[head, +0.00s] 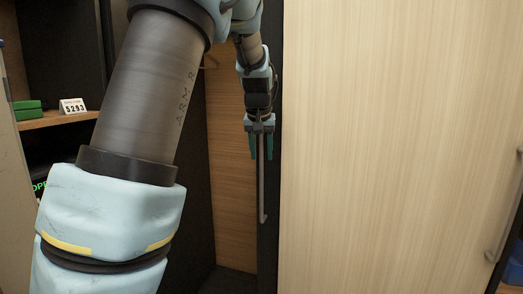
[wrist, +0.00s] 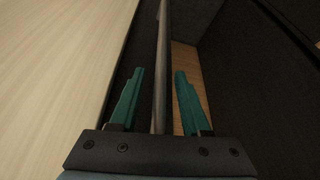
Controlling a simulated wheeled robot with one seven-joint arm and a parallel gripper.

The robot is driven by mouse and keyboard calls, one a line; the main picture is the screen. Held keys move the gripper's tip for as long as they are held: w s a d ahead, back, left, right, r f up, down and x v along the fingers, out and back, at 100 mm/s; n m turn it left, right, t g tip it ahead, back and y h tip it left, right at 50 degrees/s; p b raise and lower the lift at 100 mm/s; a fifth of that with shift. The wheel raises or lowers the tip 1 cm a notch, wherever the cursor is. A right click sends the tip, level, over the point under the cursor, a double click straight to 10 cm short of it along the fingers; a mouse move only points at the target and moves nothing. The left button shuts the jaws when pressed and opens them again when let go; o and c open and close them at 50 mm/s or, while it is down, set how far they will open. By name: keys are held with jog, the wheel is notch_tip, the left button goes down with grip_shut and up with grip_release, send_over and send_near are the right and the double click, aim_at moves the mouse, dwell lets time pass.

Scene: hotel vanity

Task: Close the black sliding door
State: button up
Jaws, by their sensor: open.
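The black sliding door (head: 268,250) shows in the head view as a narrow dark upright strip beside the light wood panel. A long thin grey handle (head: 262,200) stands upright along this strip. My gripper (head: 261,150) is at the upper part of the handle, fingers pointing down. In the wrist view, the handle (wrist: 161,70) runs between the two teal fingers (wrist: 157,92), with a visible gap at each side. The gripper is open and not closed on the handle. The rest of the door is hidden behind the wood panel or out of view.
A light wood panel (head: 390,150) fills the right side, with its own grey handle (head: 504,215) at the far right. An open compartment with a wood back (head: 232,190) lies left of the strip. A shelf (head: 55,120) at the left holds a green object (head: 28,110) and a number card (head: 73,106).

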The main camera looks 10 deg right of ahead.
grip_shut()
dwell(0.4)
dwell(1.1)
